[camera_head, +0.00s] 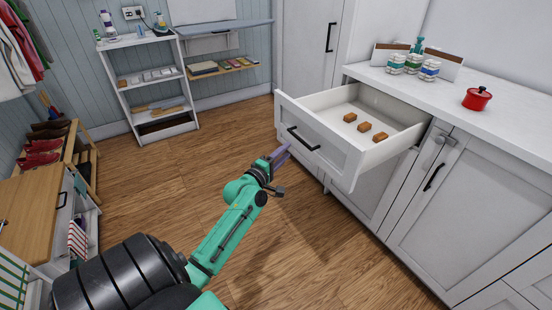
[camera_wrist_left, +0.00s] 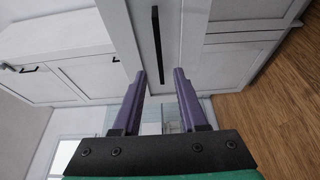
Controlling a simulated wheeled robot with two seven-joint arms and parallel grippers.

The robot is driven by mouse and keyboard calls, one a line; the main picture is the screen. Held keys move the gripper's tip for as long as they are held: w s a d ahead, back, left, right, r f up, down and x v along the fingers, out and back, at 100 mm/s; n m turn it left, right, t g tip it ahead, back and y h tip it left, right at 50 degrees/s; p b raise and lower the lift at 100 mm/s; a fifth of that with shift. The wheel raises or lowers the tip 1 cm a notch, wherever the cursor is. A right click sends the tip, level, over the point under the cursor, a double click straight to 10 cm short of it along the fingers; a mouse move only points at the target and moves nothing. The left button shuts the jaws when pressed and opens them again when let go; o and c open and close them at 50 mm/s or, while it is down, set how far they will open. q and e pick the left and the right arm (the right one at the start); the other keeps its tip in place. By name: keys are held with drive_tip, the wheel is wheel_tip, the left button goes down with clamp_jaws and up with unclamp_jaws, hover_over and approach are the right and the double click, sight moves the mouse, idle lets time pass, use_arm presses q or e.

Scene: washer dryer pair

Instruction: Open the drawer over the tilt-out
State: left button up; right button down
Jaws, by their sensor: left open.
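The drawer (camera_head: 325,140) is pulled well out from the white counter unit, and its inside shows. Its black bar handle (camera_head: 303,138) is on the front panel; a black bar handle on a white panel also shows in the left wrist view (camera_wrist_left: 157,45). My left gripper (camera_head: 280,156) has purple fingers and is open and empty, just in front of the drawer front near the handle. In the left wrist view the open fingers (camera_wrist_left: 159,75) are parted, with the handle beyond their tips and apart from them. A white panel (camera_head: 355,193) is below the drawer, partly hidden by it. My right gripper is not in view.
Several brown blocks (camera_head: 364,127) lie in the drawer. The countertop (camera_head: 445,87) holds jars (camera_head: 413,65) and a red pot (camera_head: 477,98). A white shelf (camera_head: 151,88) stands at the back left. The wooden floor (camera_head: 205,145) left of the drawer is clear.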

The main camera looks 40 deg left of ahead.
use_arm(q)
drive_tip(key=s, duration=0.5)
drive_tip(key=shift+d, duration=0.25)
drive_tip(key=shift+f, duration=0.1)
drive_tip(key=s+d+f+m+g+p, duration=0.2)
drive_tip(key=s+f+m+g, duration=0.15)
drive_tip(key=f, duration=0.55)
drive_tip(key=s+d+f+m+g+h+p, duration=0.15)
drive_tip(key=s+f, duration=0.25)
drive_tip(key=f, duration=0.4)
drive_tip(key=s+d+f+m+g+y+p, duration=0.1)
drive_tip(key=s+d+f+m+g+p, duration=0.2)
drive_tip(key=f, duration=0.6)
drive_tip(key=s+d+f+m+g+p, duration=0.1)
drive_tip(key=s+d+f+m+g, duration=0.1)
drive_tip(key=s, duration=0.7)
drive_tip(key=s+d+f+m+g+h+p, duration=0.1)
drive_tip(key=s+d+f+m+g, duration=0.2)
drive_tip(key=s+f+m, duration=0.3)
drive_tip(key=s+d+f+m+g+p, duration=0.1)
drive_tip(key=s+d+f+m+g, duration=0.2)
drive_tip(key=s, duration=1)
wheel_tip(320, 180, down, 2)
drive_tip(key=m+g, duration=0.1)
drive_tip(key=m, duration=0.1)
drive_tip(key=shift+m, duration=0.4)
